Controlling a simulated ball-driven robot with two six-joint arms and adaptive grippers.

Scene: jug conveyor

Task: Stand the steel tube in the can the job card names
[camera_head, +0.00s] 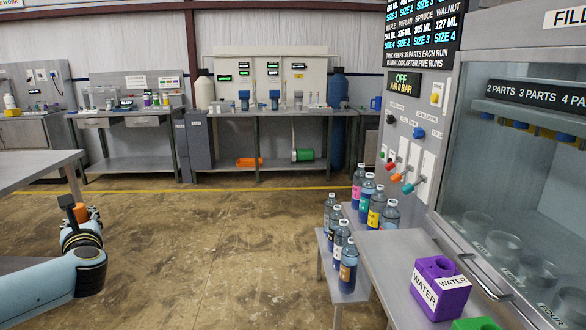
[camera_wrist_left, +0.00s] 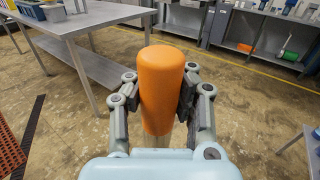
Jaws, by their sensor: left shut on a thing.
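My left gripper (camera_head: 76,208) is at the far left of the head view, above the floor beside a grey table. In the left wrist view, the left gripper (camera_wrist_left: 158,95) is shut on an upright orange rounded cylinder (camera_wrist_left: 162,85). A small part of this orange cylinder (camera_head: 93,212) shows behind the fingers in the head view. Whether it belongs to the steel tube I cannot tell; no bare steel tube shows clearly. I cannot make out a job card or a can it names. My right gripper is not in view.
A grey table (camera_head: 30,165) stands at left. A back bench (camera_head: 270,112) has an orange cylinder (camera_head: 249,162) and a green-ended one (camera_head: 303,154) on its lower shelf. Bottles (camera_head: 348,265), a purple WATER holder (camera_head: 439,288) and a filling cabinet stand at right. The middle floor is clear.

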